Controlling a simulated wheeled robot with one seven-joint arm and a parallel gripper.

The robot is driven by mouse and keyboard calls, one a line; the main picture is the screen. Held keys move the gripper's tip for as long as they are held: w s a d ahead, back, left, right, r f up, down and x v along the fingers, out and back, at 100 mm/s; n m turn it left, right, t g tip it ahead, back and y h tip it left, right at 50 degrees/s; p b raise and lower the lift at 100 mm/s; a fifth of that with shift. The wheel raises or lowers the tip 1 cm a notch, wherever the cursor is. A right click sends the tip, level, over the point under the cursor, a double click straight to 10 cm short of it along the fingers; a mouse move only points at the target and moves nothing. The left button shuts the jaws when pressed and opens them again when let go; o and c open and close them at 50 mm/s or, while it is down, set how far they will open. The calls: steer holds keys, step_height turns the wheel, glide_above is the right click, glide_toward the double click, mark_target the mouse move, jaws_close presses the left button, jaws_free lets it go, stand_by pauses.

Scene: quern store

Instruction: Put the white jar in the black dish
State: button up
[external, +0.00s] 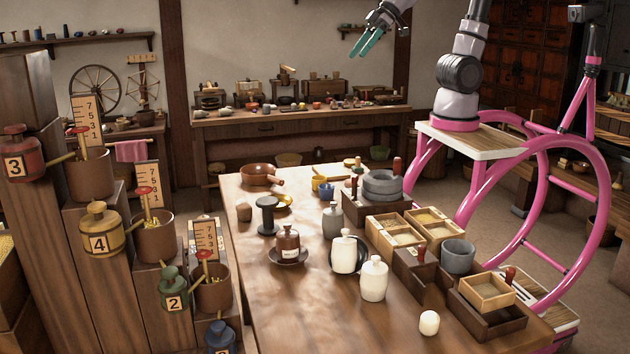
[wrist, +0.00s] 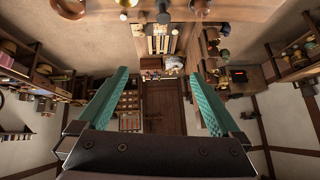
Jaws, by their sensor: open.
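Two white lidded jars stand near the middle of the table (external: 300,315): one white jar (external: 344,254) farther back and another white jar (external: 374,280) nearer and to its right. A black dish (external: 333,250) shows as a dark rim around the farther white jar. That jar covers most of it, and I cannot tell if the jar is in it or in front of it. My gripper (external: 368,42) is high above the table, open and empty, well away from the jars. Its teal fingers are spread apart in the wrist view (wrist: 157,82), with nothing between them.
A brown jar on a brown saucer (external: 274,257) stands left of the white jars. A grey jar (external: 333,220) stands behind them. Wooden boxes (external: 415,270) and a grey pot (external: 458,255) line the right side. A pale round object (external: 429,323) lies near the front.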

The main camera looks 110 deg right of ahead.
steer(key=s+r+m+g+y, duration=0.1)
steer(key=s+r+m, duration=0.2)
steer(key=s, duration=1.1)
step_height(320, 180, up, 2)
steer(key=shift+d+r, duration=0.2)
steer(key=shift+d, duration=0.05)
steer(key=shift+w, duration=0.1)
stand_by(0.9)
